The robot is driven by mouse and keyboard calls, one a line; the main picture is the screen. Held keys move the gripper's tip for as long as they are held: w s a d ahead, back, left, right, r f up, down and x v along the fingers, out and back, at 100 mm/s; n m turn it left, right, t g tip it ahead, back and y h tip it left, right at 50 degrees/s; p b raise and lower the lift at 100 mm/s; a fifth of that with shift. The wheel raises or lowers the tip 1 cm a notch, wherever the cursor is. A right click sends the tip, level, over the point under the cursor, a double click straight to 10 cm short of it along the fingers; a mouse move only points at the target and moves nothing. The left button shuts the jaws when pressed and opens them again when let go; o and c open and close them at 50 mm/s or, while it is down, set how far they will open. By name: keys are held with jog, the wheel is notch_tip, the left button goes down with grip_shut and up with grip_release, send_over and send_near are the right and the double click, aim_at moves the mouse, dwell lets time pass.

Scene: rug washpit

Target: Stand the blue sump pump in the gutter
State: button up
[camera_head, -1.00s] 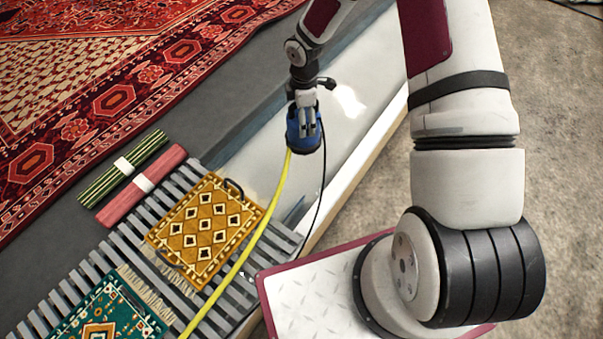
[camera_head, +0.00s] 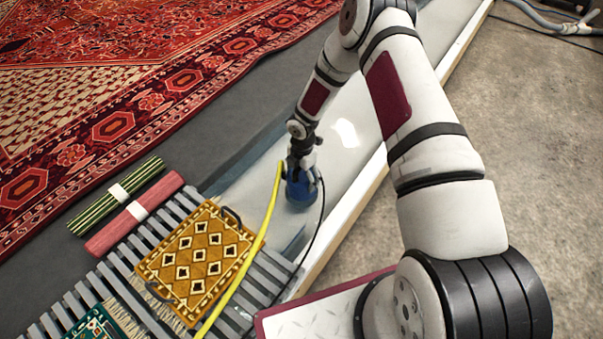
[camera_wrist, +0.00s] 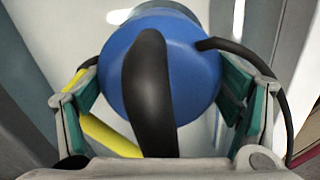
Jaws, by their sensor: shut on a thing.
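The blue sump pump (camera_head: 300,192) is in the gutter area (camera_head: 345,130), just past the end of the slatted grating. In the wrist view the pump's round blue top (camera_wrist: 188,70) with its black handle (camera_wrist: 147,90) fills the middle. My gripper (camera_head: 303,165) is above the pump with its fingers on either side of its body, shut on it. The pump looks roughly upright. Its base is hidden in the wrist view, and I cannot tell for sure whether it touches the gutter floor. A yellow hose (camera_head: 262,225) and a black cable (camera_head: 318,225) run from the pump.
Slatted grating (camera_head: 265,290) covers the near gutter, bearing a mustard patterned mat (camera_head: 195,255) and a teal one (camera_head: 95,325). Two rolled rugs, green striped (camera_head: 115,195) and red (camera_head: 135,215), lie left. A large red rug (camera_head: 90,130) covers the floor beyond. A pale raised curb (camera_head: 350,210) runs along the right.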

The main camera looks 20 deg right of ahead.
jog(key=shift+w+f+b, duration=0.1)
jog(key=shift+f+b, duration=0.65)
jog(key=shift+f, duration=1.35)
jog(key=shift+f, duration=0.1)
jog(key=o, duration=1.8)
jog(key=shift+f, duration=0.1)
jog(key=shift+o, duration=0.2)
